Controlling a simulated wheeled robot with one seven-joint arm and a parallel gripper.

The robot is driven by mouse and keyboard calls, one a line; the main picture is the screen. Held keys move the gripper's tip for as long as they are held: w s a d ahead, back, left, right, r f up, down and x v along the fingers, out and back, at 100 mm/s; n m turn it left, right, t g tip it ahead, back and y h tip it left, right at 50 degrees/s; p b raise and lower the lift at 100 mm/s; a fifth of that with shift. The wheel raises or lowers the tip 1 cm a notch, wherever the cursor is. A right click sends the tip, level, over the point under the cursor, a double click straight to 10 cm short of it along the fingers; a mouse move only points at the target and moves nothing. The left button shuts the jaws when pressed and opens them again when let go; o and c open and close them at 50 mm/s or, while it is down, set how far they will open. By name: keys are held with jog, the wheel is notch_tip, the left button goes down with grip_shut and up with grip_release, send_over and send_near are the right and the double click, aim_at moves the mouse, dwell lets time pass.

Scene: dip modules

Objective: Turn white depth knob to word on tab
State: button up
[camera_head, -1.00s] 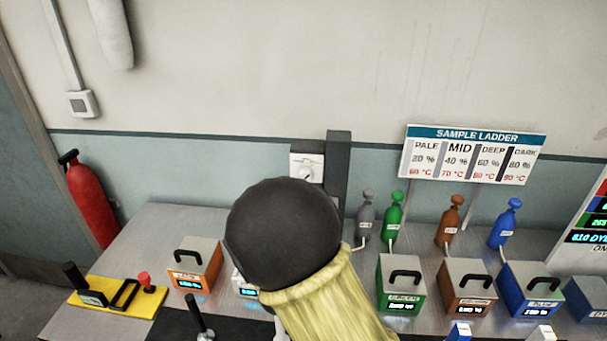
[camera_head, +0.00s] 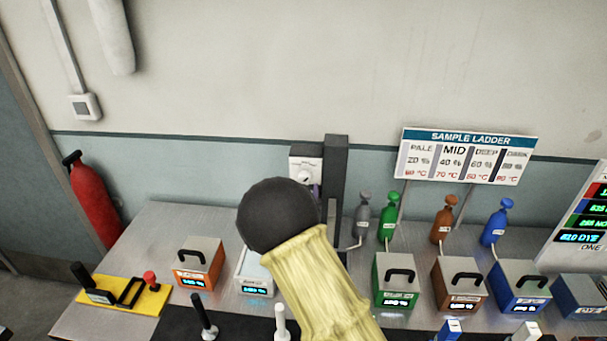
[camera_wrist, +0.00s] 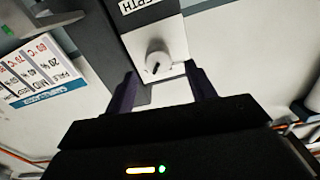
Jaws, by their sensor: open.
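In the head view the knob (camera_head: 305,176) is on the white panel (camera_head: 297,163) fixed at the dark post. My gripper (camera_wrist: 163,86) is open, its two dark fingers one to each side of the knob's lower area and seemingly short of it. In the head view my dark wrist and yellow-sleeved arm hide most of the gripper. The sample ladder sign (camera_head: 467,155) reads PALE, MID, DEEP, DARK.
A dark post (camera_head: 335,165) stands right beside the knob panel. Grey (camera_head: 362,215), green (camera_head: 388,218), brown and blue bottles stand to the right. Handled boxes, such as the orange one (camera_head: 199,264), line the bench. A yellow plate (camera_head: 150,296) with levers lies at left.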

jog(key=w+p, duration=0.1)
jog(key=w, duration=0.4)
jog(key=shift+w+d+p, duration=0.1)
jog(key=shift+d+p, duration=0.05)
jog(key=shift+p, duration=0.15)
jog(key=c, duration=0.9)
jog(key=shift+c, duration=0.4)
